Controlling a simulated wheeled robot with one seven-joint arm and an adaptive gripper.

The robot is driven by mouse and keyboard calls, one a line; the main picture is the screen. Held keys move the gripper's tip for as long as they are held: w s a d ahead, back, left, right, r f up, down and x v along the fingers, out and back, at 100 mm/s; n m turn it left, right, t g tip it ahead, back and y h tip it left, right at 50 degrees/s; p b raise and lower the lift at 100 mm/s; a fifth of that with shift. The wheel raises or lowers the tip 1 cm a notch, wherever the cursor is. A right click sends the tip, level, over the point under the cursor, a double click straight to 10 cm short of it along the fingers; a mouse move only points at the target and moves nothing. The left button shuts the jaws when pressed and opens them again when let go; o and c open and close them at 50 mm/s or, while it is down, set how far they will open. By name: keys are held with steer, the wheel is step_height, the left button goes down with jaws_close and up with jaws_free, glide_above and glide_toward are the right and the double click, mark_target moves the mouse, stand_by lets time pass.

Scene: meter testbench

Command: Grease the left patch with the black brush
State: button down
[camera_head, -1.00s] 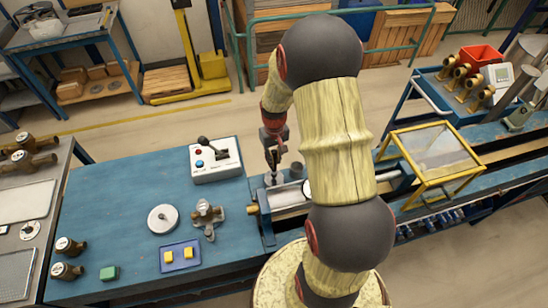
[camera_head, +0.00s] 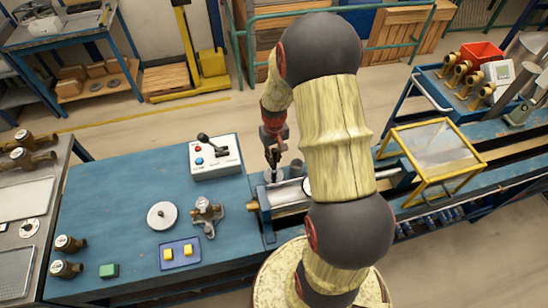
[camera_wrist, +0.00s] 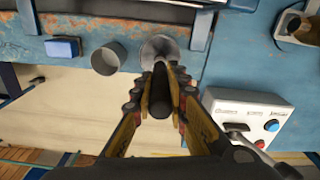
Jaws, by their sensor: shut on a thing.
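My gripper (camera_head: 273,159) points down over the blue bench, just above a small grey cup (camera_head: 270,176). In the wrist view my gripper (camera_wrist: 162,88) is shut on the black brush (camera_wrist: 160,92), whose dark handle runs between the fingers. The brush's far end meets the grey cup (camera_wrist: 158,47) in this view; whether it touches the inside cannot be told. A blue plate (camera_head: 180,264) with two yellow patches lies at the front of the bench. The left patch (camera_head: 168,255) is well left of my gripper and apart from it.
A second grey cup (camera_wrist: 107,58) stands beside the first. A control box (camera_head: 215,157) with a lever stands behind left. A round white disc (camera_head: 162,215) and a brass meter body (camera_head: 207,213) stand near the plate. A yellow-framed guard (camera_head: 432,158) is at right.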

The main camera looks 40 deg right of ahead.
mark_target(274, 149)
steer(key=shift+f+b, duration=0.3)
steer(key=shift+f, duration=0.25)
stand_by(1.2)
steer(key=shift+r+p, duration=2.15)
steer(key=shift+r, duration=1.4)
